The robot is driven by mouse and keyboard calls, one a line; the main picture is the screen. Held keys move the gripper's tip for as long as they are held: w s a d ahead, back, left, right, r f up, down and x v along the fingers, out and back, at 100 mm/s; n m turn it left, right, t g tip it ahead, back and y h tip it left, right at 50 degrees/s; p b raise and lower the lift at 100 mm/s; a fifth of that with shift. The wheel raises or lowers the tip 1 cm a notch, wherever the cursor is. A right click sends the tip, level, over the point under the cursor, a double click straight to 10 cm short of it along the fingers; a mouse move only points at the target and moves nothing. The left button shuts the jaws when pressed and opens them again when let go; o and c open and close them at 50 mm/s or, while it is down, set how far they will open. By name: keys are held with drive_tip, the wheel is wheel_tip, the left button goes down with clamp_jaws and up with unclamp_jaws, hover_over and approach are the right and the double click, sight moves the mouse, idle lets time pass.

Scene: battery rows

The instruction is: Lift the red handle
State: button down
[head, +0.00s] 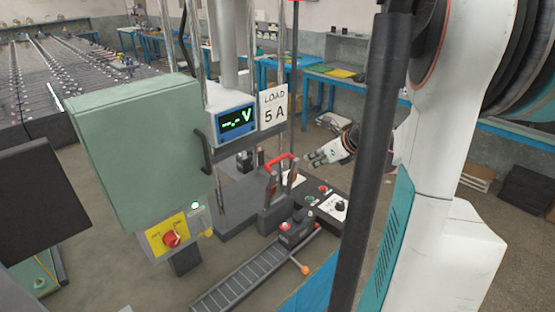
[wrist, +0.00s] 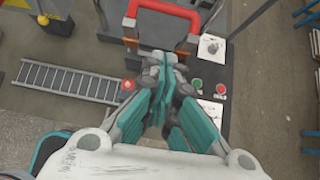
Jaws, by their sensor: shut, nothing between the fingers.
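A gap shows between fingertips and bar; contact is not visible.
A control panel (head: 326,202) with buttons and a knob is beside the handle base. A ladder-like rail (head: 238,282) lies in front. A green cabinet (head: 140,150) and a blue meter (head: 236,121) stand left. A "LOAD 5 A" sign (head: 273,107) hangs above.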

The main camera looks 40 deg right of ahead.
drive_tip(key=w+r+b+x, duration=0.1)
drive_tip(key=b+x, duration=0.2)
drive_tip(key=x, duration=0.9)
drive_tip(key=shift+w+a+r+b, duration=0.2)
drive_tip(key=shift+w+a+b, duration=0.1)
drive_tip(key=shift+w, duration=0.3)
drive_tip(key=shift+d, duration=0.1)
drive_tip(key=shift+w+r, duration=0.25)
drive_tip(key=shift+w, duration=0.85)
